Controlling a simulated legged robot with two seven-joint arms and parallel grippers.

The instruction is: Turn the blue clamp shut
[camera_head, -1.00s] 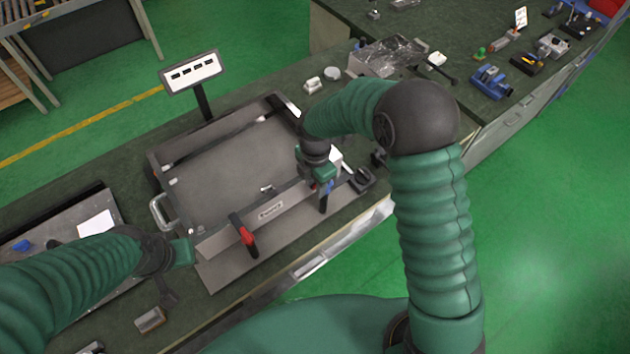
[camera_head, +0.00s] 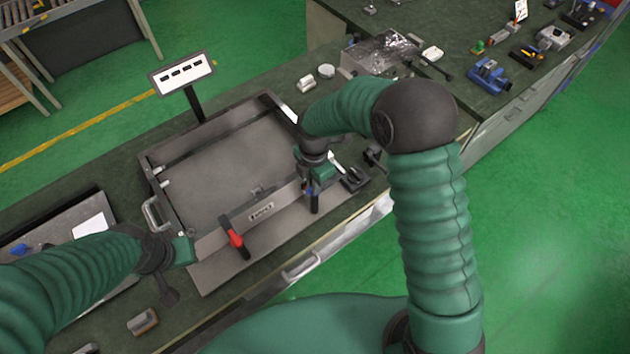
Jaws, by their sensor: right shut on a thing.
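The blue clamp (camera_head: 308,188) is at the right end of the fixture's front rail, mostly hidden by my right gripper. Only a small patch of blue shows, beside a dark upright bar. My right gripper (camera_head: 316,178) is shut on the blue clamp, with its fingers largely hidden by its own hand. A red-handled clamp (camera_head: 235,238) stands on the same rail to the left. My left gripper (camera_head: 183,252) is beside the fixture's left front corner, apart from the blue clamp. Its fingertips are too unclear to show whether it is open.
The grey tray-like fixture (camera_head: 222,172) lies on the dark green bench. A sign (camera_head: 182,73) on a post stands behind it. A metal handle (camera_head: 152,213) is on its left side. A dark block (camera_head: 355,179) sits at its right. Tools lie on the far bench.

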